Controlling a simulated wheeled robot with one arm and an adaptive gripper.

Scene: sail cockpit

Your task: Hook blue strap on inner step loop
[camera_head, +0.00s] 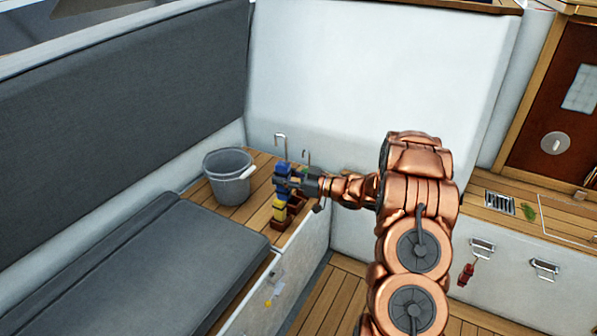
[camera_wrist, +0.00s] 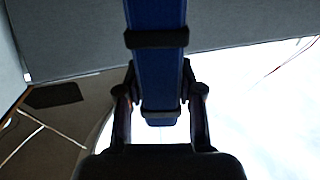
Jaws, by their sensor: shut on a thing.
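My gripper (camera_head: 292,183) is at the back end of the wooden bench, shut on the blue strap (camera_head: 282,169). The wrist view shows the blue strap (camera_wrist: 161,70), with dark bands across it, between my two fingers (camera_wrist: 160,105). A thin metal hook (camera_head: 280,142) rises above the strap. Two metal loops are on the white step front at the right: a left loop (camera_head: 482,246) and a right loop (camera_head: 545,267). A red item (camera_head: 466,274) hangs at the left loop. The right loop looks empty. I cannot tell which loop is the inner one.
A grey bucket (camera_head: 228,176) stands left of my gripper. Yellow (camera_head: 280,213) and dark red items are just below it. A second thin hook (camera_head: 306,157) shows beside it. A grate (camera_head: 499,204) and a green item (camera_head: 528,212) lie on the step. A grey cushion (camera_head: 190,265) covers the nearer bench.

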